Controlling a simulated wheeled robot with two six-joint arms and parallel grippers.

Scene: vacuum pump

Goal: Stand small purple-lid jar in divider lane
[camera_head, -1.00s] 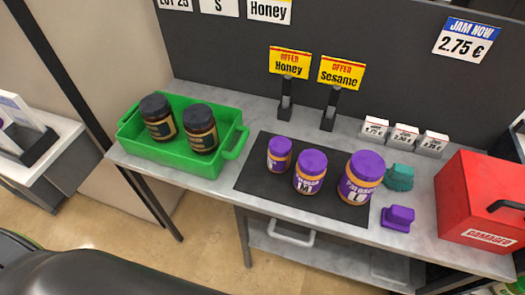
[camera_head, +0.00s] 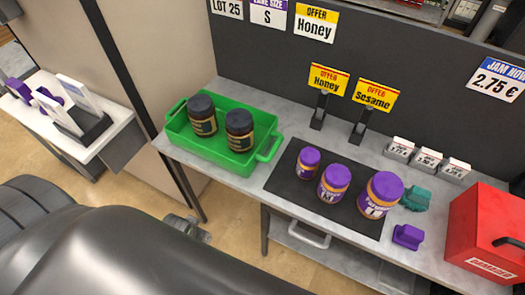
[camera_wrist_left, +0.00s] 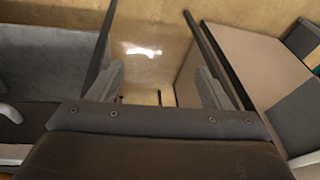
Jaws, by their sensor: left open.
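The small purple-lid jar (camera_head: 308,162) stands upright at the left end of a dark mat (camera_head: 285,182) on the grey table. A medium purple-lid jar (camera_head: 334,183) and a large one (camera_head: 380,195) stand to its right. My right gripper is out of view.
A green crate (camera_head: 182,146) holds two dark-lid jars. A teal block (camera_head: 416,197), a purple block (camera_head: 407,237) and a red box (camera_head: 490,235) are at the right. Sign stands (camera_head: 319,110) rise behind the mat. A floor gap separates the two tables.

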